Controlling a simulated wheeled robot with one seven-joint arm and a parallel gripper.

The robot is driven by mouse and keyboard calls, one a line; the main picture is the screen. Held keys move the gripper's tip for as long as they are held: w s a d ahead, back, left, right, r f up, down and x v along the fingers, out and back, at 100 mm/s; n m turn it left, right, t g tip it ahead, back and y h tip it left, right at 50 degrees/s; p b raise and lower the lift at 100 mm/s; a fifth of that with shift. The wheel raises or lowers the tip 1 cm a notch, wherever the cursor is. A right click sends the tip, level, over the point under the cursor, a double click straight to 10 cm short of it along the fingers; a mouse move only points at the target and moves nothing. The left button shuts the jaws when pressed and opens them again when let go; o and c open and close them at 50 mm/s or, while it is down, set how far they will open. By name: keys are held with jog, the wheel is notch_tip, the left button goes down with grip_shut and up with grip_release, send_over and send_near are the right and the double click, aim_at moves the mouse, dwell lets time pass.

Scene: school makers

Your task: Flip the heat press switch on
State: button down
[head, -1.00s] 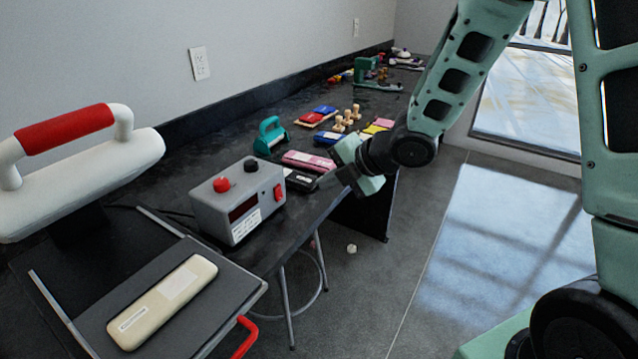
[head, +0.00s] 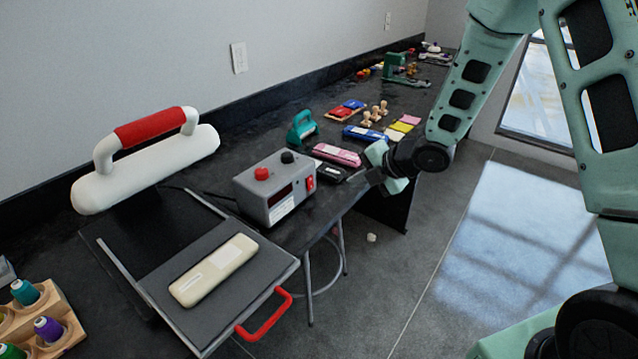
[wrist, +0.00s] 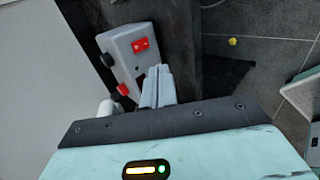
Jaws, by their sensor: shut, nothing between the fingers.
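The heat press has a grey control box (head: 262,200) on the black bench. I cannot tell which way the rocker is tipped. A red knob (head: 261,173) and a black knob (head: 288,157) are on top. My gripper (head: 354,177) is to the right of the box, apart from the switch in the head view. Its fingers (wrist: 158,82) are shut and empty, and in the wrist view they overlap the box's edge.
The press's white upper part (head: 150,170) with a red handle is raised over the grey lower plate (head: 160,255), where a cream case (head: 213,270) lies. Floor is open to the right.

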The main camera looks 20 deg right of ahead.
aim_at(310, 183)
jog(key=shift+f, duration=0.15)
jog(key=p+x, duration=0.1)
jog(key=x, duration=0.9)
jog(key=shift+w+a+p, duration=0.55)
jog(key=shift+w+a, duration=0.1)
jog(key=shift+w, duration=0.35)
jog(key=shift+w+a+f, duration=0.2)
jog(key=shift+w+a, duration=0.25)
jog(key=shift+w, duration=0.15)
jog(key=shift+w+a+f+b, duration=0.15)
jog(key=shift+b, duration=0.15)
jog(key=shift+r, duration=0.25)
